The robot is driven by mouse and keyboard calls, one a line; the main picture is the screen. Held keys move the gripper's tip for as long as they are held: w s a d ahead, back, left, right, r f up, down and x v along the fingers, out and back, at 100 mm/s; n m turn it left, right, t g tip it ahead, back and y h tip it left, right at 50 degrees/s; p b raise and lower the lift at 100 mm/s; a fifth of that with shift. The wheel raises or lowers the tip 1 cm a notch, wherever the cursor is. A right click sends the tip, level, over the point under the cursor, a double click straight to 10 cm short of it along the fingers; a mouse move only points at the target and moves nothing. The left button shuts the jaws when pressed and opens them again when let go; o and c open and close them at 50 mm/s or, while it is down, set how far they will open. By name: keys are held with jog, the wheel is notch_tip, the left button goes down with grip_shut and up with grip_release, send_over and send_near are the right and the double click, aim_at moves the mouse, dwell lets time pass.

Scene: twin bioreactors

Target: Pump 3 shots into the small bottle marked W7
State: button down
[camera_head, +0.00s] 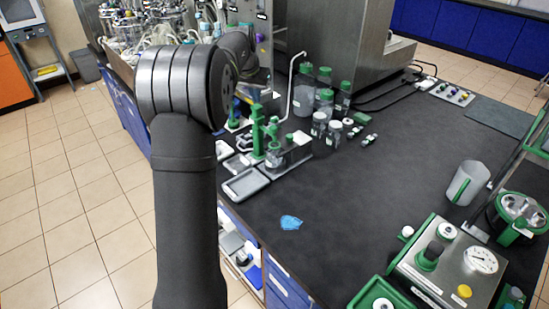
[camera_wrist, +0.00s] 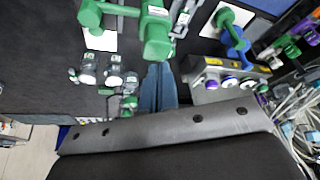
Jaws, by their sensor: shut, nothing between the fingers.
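A green pump dispenser (camera_head: 265,130) stands beside a grey tray on the black bench in the head view. A small clear bottle (camera_head: 273,157) is at its foot. Two small bottles with pale caps (camera_head: 319,124) (camera_head: 334,131) stand to the right. No label can be read as W7. In the wrist view, my gripper (camera_wrist: 158,70) is shut and empty, its blue-grey fingers just below a green cylindrical part (camera_wrist: 157,38), which looks like part of a pump; contact cannot be told. In the head view my arm hides the gripper.
Taller green-capped bottles (camera_head: 304,92) stand behind the small ones. A grey tray (camera_head: 246,184) lies at the bench's left edge. A blue crumpled piece (camera_head: 291,222) lies in front. A gauge device (camera_head: 455,262) and a clear beaker (camera_head: 468,184) are at right. The middle bench is clear.

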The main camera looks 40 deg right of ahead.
aim_at(257, 106)
dwell(0.3)
jog(key=shift+f, duration=1.75)
jog(key=shift+r, duration=0.1)
jog(key=shift+r, duration=1.65)
notch_tip(257, 106, up, 6)
jog(key=shift+f, duration=0.1)
